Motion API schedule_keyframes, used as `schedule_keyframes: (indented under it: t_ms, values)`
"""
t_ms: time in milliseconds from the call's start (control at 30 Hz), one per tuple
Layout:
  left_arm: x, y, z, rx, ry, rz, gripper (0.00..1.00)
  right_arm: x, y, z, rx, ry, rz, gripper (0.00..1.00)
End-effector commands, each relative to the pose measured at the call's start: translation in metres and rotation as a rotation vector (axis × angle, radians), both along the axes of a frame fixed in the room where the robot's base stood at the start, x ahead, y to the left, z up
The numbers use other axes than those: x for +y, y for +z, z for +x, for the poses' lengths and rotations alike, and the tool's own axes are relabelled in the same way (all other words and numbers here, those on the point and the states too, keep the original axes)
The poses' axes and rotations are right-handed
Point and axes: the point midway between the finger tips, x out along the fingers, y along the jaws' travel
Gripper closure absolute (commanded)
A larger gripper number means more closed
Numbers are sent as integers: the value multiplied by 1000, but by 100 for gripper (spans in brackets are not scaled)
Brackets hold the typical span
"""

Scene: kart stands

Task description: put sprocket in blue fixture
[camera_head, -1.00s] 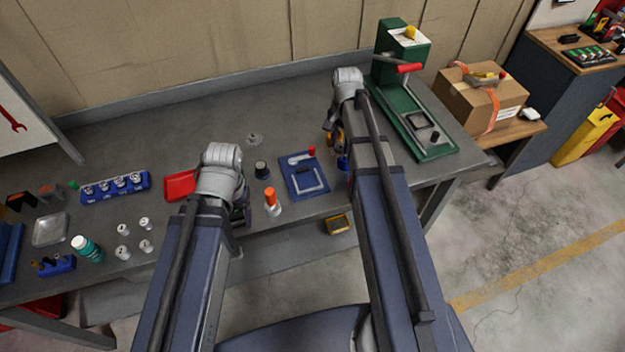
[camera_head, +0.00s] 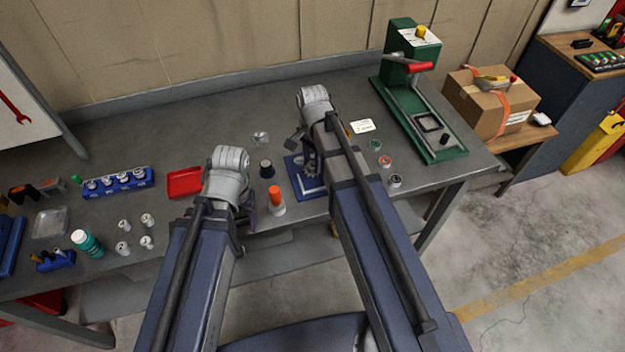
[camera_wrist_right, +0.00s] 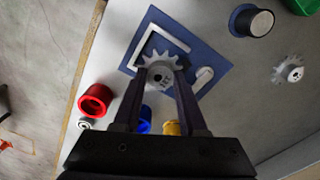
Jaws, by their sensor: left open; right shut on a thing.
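My right gripper (camera_head: 310,168) is over the blue fixture (camera_head: 291,165), and my arm hides part of both in the head view. In the right wrist view the gripper is shut on a pale grey toothed sprocket (camera_wrist_right: 159,75). The sprocket appears over the blue fixture (camera_wrist_right: 206,50), next to its white angled bracket (camera_wrist_right: 175,38) and a white lever (camera_wrist_right: 201,82). I cannot tell whether the sprocket touches the fixture. My left gripper (camera_head: 249,216) is open and empty near the table's front edge.
Another toothed part (camera_wrist_right: 288,70) lies behind the fixture. Red (camera_wrist_right: 95,100), blue (camera_wrist_right: 145,119) and yellow (camera_wrist_right: 173,128) items sit close by. A green press (camera_head: 420,110) stands at right.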

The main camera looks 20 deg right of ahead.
Motion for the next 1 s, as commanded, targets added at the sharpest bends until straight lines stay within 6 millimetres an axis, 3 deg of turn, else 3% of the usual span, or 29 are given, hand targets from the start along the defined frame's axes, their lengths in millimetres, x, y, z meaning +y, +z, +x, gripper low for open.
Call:
schedule_keyframes:
  t_ms: [33,367,667,1000]
  values:
    - [0,-14,0,0,0,0,29,0,-14,0,0,0,0,100]
    - [0,-21,0,0,1,0,29,0,-21,0,0,0,0,100]
    - [0,-55,0,0,1,0,29,0,-55,0,0,0,0,100]
    - [0,-55,0,0,1,0,29,0,-55,0,0,0,0,100]
